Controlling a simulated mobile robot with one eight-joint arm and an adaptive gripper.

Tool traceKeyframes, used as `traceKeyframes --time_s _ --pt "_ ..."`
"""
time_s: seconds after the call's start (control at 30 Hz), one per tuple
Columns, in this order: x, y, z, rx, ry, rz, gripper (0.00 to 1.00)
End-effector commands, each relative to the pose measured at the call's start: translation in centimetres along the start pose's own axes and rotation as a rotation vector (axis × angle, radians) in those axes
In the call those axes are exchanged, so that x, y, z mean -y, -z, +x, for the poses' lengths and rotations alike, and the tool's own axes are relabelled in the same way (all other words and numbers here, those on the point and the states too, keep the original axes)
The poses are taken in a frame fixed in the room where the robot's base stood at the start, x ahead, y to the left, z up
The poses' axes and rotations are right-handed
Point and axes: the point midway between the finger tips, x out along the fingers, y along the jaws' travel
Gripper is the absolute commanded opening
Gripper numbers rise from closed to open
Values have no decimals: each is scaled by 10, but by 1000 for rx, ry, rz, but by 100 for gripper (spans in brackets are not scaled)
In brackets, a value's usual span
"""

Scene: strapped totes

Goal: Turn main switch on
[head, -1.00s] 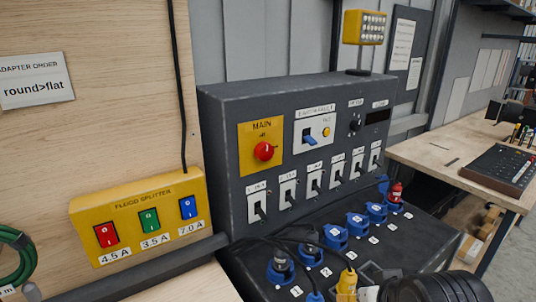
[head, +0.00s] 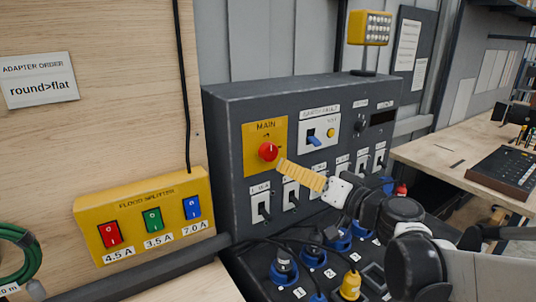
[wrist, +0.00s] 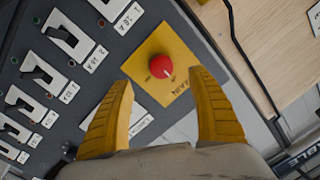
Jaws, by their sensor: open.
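The main switch is a round red knob (head: 268,152) on a yellow plate (head: 277,133) labelled MAIN, on the front of a dark grey panel box (head: 225,150). A pale mark line shows on the knob (wrist: 160,66) in the wrist view. My gripper (head: 282,165) has yellow ribbed fingers and stands just in front of the knob, to its lower right in the head view. In the wrist view my gripper (wrist: 162,85) is open, and the knob lies between and beyond the fingertips. I see no contact with it.
Breaker switches (head: 262,205) line the panel below. Blue sockets (head: 284,268) and a yellow plug (head: 350,284) with cables lie beneath my arm. A yellow flood splitter (head: 145,213) with three coloured switches is at the left. A lamp (head: 366,28) stands on top of the box.

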Motion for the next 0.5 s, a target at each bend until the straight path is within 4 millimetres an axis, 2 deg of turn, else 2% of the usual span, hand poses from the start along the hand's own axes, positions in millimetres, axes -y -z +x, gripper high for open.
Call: traceKeyframes --time_s 0.17,0.5 --pt "-3 7 14 -31 12 5 69" --pt "-2 7 79 -28 12 5 69"
